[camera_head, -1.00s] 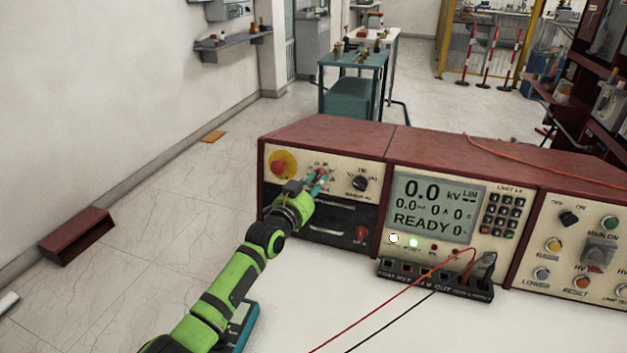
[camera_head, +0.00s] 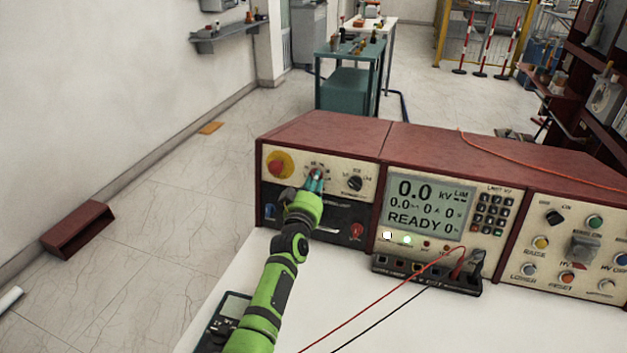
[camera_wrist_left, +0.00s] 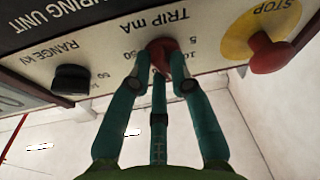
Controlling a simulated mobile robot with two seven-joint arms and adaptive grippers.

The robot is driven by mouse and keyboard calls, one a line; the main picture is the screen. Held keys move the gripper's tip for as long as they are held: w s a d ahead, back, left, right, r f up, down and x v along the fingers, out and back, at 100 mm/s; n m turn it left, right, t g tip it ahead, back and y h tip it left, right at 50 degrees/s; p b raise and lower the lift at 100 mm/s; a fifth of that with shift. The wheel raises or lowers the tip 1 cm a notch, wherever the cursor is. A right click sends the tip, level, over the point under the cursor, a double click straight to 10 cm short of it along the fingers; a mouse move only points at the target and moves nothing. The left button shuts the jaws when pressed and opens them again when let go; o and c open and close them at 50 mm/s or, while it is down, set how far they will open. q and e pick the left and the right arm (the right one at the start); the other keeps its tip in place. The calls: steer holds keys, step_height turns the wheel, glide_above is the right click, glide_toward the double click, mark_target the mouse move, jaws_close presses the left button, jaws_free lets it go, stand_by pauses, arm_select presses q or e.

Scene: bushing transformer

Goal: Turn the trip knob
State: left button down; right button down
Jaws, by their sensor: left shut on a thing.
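The trip knob (camera_wrist_left: 160,52) is red and sits under the "TRIP mA" label on the cream panel in the left wrist view. My left gripper (camera_wrist_left: 162,80) has its teal fingers shut around the knob. In the head view the left gripper (camera_head: 315,181) reaches up to the panel from the front, and its fingers largely hide the knob. My right gripper is in neither view.
The red stop button (camera_wrist_left: 270,54) on its yellow plate is beside the trip knob, and the black range knob (camera_wrist_left: 71,79) is on its other side. Red and black leads (camera_head: 397,297) cross the white bench (camera_head: 400,325). A meter (camera_head: 222,318) lies near the left arm.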

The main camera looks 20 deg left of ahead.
arm_select(q)
steer(key=shift+w+r+n, duration=0.1)
steer(key=shift+r+n, duration=0.4)
steer(key=shift+n, duration=0.1)
steer(key=c, duration=1.1)
jaws_free()
steer(key=shift+a, duration=0.1)
step_height(320, 180, up, 10)
steer(key=shift+f, duration=0.2)
